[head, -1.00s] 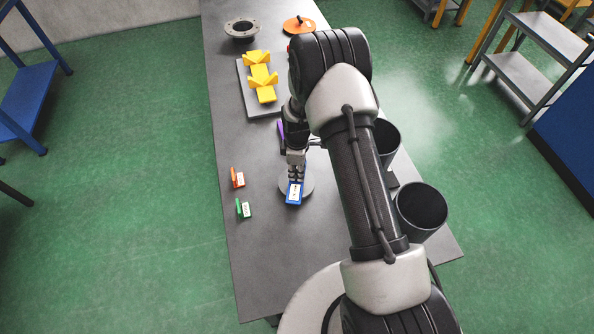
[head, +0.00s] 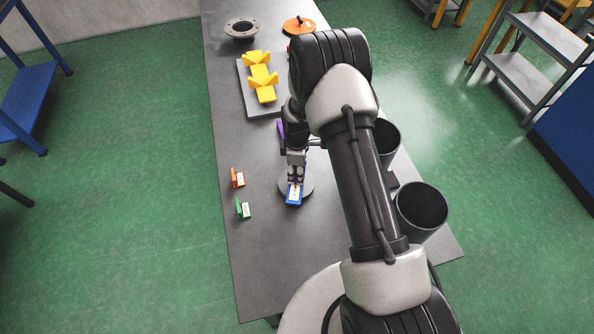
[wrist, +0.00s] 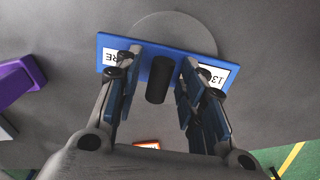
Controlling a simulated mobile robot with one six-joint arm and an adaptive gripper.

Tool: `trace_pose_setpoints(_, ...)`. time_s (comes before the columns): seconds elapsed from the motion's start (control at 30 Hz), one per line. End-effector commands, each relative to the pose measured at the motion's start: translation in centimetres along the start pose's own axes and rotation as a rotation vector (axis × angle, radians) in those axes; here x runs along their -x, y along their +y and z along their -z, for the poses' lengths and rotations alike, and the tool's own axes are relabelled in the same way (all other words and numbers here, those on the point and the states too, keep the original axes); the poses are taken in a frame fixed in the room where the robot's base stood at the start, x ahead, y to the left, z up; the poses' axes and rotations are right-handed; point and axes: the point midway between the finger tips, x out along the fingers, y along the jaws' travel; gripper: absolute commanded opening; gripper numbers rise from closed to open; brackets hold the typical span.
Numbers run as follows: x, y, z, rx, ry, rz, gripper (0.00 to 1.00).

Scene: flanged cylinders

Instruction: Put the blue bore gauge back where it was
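The blue bore gauge (head: 293,202) is a blue block with a white label. It lies at the front rim of a round grey disc (head: 309,186) on the table, overlapping it in the head view. In the wrist view the gauge (wrist: 150,54) shows a dark cylindrical handle (wrist: 160,80) standing toward the camera. My gripper (head: 295,182) is right over the gauge. In the wrist view its fingers (wrist: 161,62) stand apart on both sides of the handle, with gaps visible. The fingers hide part of the label.
Orange (head: 237,177) and green (head: 243,208) labelled blocks stand left of the gauge. A purple piece (wrist: 18,80) lies nearby. Yellow V-shaped supports (head: 262,75) sit on a grey plate behind. Two dark cylindrical containers, one nearer (head: 421,208), stand at the right.

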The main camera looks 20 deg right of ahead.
Motion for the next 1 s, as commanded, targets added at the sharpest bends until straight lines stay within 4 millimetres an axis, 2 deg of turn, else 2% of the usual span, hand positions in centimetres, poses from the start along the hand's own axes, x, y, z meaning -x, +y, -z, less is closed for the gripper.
trace_pose_setpoints(0.17,1.8,0.1,0.0,0.000,0.001,-0.003,0.37)
trace_pose_setpoints(0.53,9.6,0.1,0.0,0.000,0.001,-0.004,0.37)
trace_pose_setpoints(0.83,13.2,-0.1,0.0,-0.015,0.003,-0.007,0.37)
trace_pose_setpoints(0.93,16.3,-0.4,-0.1,-0.069,0.013,-0.031,0.37)
trace_pose_setpoints(1.0,19.7,-1.2,-0.4,-0.136,0.026,-0.055,0.37)
